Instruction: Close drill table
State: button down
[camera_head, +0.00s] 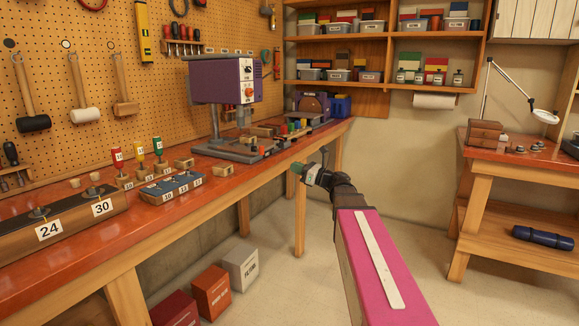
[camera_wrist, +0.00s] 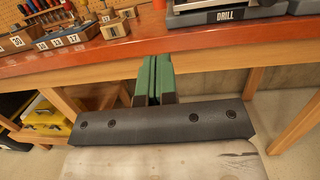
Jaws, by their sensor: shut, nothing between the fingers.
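The drill press has a purple head (camera_head: 222,82) with an orange button and a grey column. It stands on the red workbench by the pegboard. Its dark grey base or table (camera_head: 240,152) lies below the head with small parts on it. In the wrist view, a dark front edge labelled DRILL (camera_wrist: 228,15) sits at the bench edge, upper right. I cannot tell how far the table is pulled out. My gripper (camera_head: 298,168) has green fingers and is shut and empty. It is in front of the bench, apart from the drill; its fingers also show in the wrist view (camera_wrist: 155,78).
The red bench top (camera_head: 60,255) carries numbered blocks (camera_head: 172,188) and colored-handled tools left of the drill. Wooden bench legs (camera_head: 300,215) and labelled boxes (camera_head: 211,290) stand below. A second bench (camera_head: 490,165) is at the right. The floor between the benches is clear.

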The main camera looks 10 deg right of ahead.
jog(key=x, duration=1.2)
jog(key=x, duration=0.3)
jog(key=f+x, duration=0.1)
jog(key=shift+w+a+r, duration=0.1)
jog(key=shift+w+a, duration=0.2)
jog(key=shift+w, duration=0.1)
